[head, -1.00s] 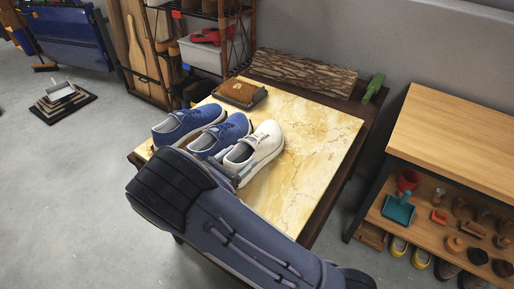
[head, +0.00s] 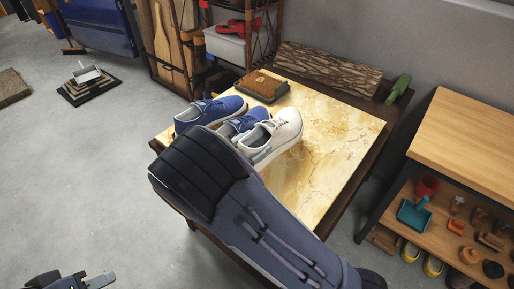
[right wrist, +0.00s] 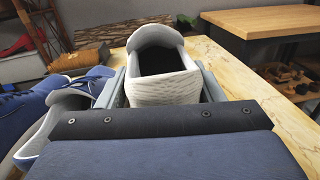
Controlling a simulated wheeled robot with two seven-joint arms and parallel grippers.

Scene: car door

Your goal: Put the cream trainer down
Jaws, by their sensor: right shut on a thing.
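The cream trainer (head: 282,132) is at the left part of the marble-patterned table top (head: 335,140), toe pointing to the back. My right gripper (right wrist: 163,85) is shut on its heel end, one finger on each side. In the right wrist view the trainer's heel and opening (right wrist: 162,92) face me. I cannot tell whether its sole touches the table. In the head view my right arm hides most of the gripper. My left gripper (head: 88,281) shows only partly at the bottom left, away from the table; its opening is unclear.
Two blue trainers (head: 208,112) stand left of the cream one, the nearer (head: 240,122) close beside it. A brush-like block (head: 262,86), a log (head: 328,70) and a green tool (head: 398,88) lie at the back. The table's right part is clear. A wooden bench (head: 465,140) stands right.

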